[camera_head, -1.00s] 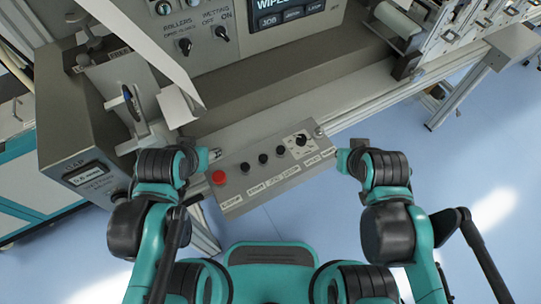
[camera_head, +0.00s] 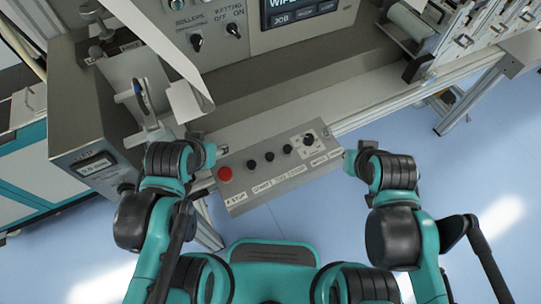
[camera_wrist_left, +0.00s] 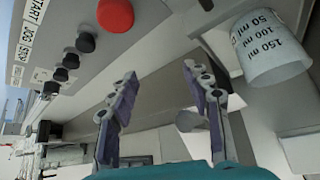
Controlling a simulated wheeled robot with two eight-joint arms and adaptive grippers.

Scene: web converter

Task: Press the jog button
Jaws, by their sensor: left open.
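A grey control panel (camera_head: 240,201) lies in front of me, with a red button (camera_head: 225,174), three black buttons and a black knob (camera_head: 309,140). The middle black button (camera_head: 269,156) appears to be the jog button; it also shows in the left wrist view (camera_wrist_left: 71,60), near a JOG label (camera_wrist_left: 27,30). My left gripper (camera_head: 215,150) is beside the panel's left end, near the red button. In the left wrist view its fingers (camera_wrist_left: 158,95) are apart and empty, away from the buttons. My right gripper (camera_head: 350,155) is off the panel's right end; its fingers are too small to read.
A grey machine front with knobs (camera_head: 196,42) and a screen (camera_head: 297,8) rises behind the panel. A grey box with a display (camera_head: 95,166) stands at the left. A translucent measuring cup (camera_wrist_left: 270,50) shows in the left wrist view. Blue floor (camera_head: 450,160) is open at right.

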